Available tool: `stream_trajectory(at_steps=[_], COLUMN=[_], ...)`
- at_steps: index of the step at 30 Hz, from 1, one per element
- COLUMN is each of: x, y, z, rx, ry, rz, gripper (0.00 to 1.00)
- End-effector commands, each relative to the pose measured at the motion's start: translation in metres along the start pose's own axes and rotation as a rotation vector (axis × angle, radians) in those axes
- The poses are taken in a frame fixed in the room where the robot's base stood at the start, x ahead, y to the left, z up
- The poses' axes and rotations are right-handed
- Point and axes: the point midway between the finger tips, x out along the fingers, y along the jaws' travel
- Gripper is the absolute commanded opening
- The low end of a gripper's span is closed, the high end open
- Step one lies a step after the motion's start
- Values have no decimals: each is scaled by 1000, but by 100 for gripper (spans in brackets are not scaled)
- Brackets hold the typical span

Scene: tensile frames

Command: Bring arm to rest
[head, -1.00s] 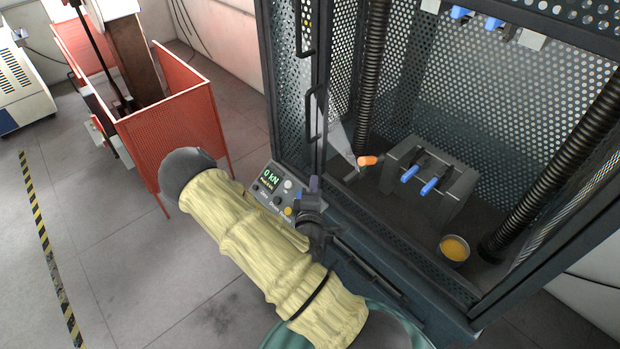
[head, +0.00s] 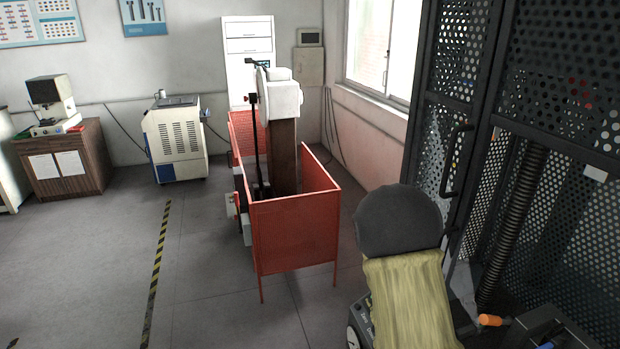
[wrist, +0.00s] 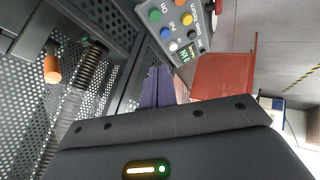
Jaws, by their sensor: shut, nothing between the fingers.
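My arm, in a pale yellow sleeve with a dark grey rounded joint, rises at the lower right of the head view. My gripper's purple fingers (wrist: 157,86) show in the wrist view, shut with nothing between them. The gripper itself does not show in the head view. In the wrist view the fingers are near the control panel (wrist: 178,28) with its coloured buttons; whether they touch it I cannot tell.
The testing machine's perforated cage (head: 570,130) stands at the right, with an orange-handled part (head: 490,320) low inside. A red guard (head: 295,235) surrounds a machine in the middle. A white-blue cabinet (head: 175,140) stands farther back. The floor at left is clear.

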Motion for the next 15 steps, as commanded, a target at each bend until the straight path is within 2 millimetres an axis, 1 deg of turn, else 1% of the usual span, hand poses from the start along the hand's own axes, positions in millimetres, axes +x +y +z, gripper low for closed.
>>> stream_trajectory(at_steps=[1,3,5,9,11,15], x=[-10,-25,-39,-76,-92,-133], y=[-4,-10,-16,-23,-24,-22], z=[-5,-7,-8,-9,-8,-2], rx=[41,87,118,168,181,193], ry=[-15,-50,-80,-155,-188,-268], rz=[-49,-119,-175,-286,-323,-381], gripper=[0,0,0,0,0,0])
